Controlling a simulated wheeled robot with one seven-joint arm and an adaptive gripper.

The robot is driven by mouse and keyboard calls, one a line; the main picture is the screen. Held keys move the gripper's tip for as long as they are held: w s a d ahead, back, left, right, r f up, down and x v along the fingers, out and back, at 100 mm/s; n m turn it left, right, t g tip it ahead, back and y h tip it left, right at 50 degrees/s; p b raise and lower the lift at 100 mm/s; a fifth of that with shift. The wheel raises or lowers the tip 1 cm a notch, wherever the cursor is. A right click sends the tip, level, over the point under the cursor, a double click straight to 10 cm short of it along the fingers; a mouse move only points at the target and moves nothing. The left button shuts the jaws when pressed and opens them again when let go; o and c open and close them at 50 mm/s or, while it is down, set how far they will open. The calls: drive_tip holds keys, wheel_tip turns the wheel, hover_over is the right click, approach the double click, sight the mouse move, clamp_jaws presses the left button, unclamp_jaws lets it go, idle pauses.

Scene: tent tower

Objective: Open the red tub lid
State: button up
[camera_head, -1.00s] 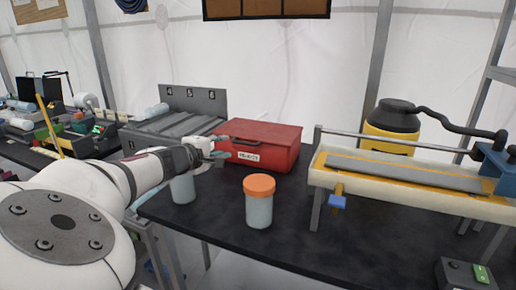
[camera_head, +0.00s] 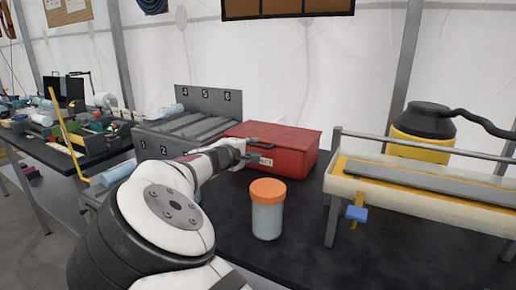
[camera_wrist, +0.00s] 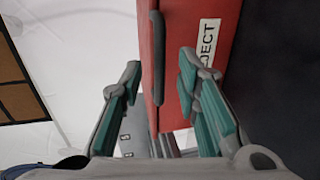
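The red tub (camera_head: 299,158) stands on the dark table with its red lid (camera_head: 285,136) shut. A dark handle (camera_wrist: 158,60) runs along its front, and a white label (camera_wrist: 206,45) sits below the handle. My gripper (camera_head: 258,153) is at the tub's front left, close to the handle. In the wrist view my gripper (camera_wrist: 160,98) is open, with teal-padded fingers on both sides. The handle appears between the fingers and a little beyond the tips. I cannot tell whether a finger touches the tub.
An orange-lidded jar (camera_head: 267,212) stands in front of the tub, right of my arm. A grey numbered rack (camera_head: 190,130) is left of the tub. A cream trough machine (camera_head: 420,195) stands at the right. Dark table (camera_head: 305,225) is clear between jar and trough.

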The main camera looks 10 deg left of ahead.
sight(257, 146)
drive_tip(key=shift+x, duration=1.9)
drive_tip(key=shift+c, duration=0.6)
clamp_jaws()
